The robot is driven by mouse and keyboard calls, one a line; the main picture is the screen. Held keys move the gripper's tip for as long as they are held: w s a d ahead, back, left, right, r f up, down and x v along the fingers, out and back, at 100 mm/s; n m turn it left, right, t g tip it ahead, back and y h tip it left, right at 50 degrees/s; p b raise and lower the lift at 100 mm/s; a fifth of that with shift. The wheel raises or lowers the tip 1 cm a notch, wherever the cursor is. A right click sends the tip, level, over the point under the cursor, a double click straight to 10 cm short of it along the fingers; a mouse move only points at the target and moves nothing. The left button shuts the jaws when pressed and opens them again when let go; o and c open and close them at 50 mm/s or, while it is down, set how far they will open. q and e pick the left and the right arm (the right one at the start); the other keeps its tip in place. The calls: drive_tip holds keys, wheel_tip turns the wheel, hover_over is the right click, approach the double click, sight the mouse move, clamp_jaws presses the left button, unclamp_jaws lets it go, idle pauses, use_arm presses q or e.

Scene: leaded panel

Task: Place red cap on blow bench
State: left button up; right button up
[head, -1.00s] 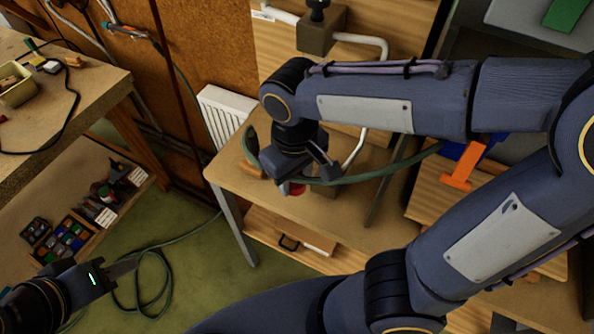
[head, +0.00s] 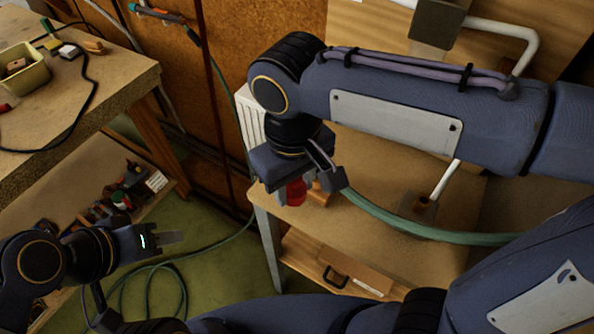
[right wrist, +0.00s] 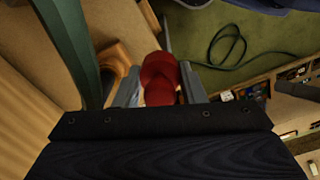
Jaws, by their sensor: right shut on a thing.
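The red cap (head: 296,192) is held between the fingers of my right gripper (head: 302,190). In the right wrist view the red cap (right wrist: 158,75) sits between the two grey fingers, and its lower part is hidden by the gripper body. The bench (head: 385,170) has a light wooden top and grey legs. My right gripper hangs near the left end of the bench; I cannot tell how high the cap is above the top. My left gripper (head: 168,238) is at the lower left, away from the bench, with nothing visible in it.
A green hose (head: 430,232) runs across the bench beside my right gripper. An orange-brown piece (head: 320,192) is close to the cap. A white pipe (head: 445,180) stands on the bench. A workbench (head: 100,95) with a yellow-green tray (head: 22,75) is at the left.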

drive_tip(key=w+f, duration=0.2)
drive_tip(key=w, duration=0.2)
drive_tip(key=w+a+f, duration=0.1)
drive_tip(key=w+f, duration=0.2)
drive_tip(key=w+a+f+p, duration=0.1)
drive_tip(key=w+f, duration=0.2)
drive_tip(key=w, duration=0.1)
drive_tip(key=shift+w+a+f, duration=0.2)
drive_tip(key=shift+w, duration=0.15)
drive_tip(key=shift+w+f, duration=0.2)
drive_tip(key=shift+f, duration=0.1)
drive_tip(key=shift+w+f, duration=0.2)
drive_tip(key=shift+f, duration=1.55)
drive_tip(key=shift+f, duration=0.2)
drive_tip(key=o, duration=1)
drive_tip(key=shift+c, duration=0.2)
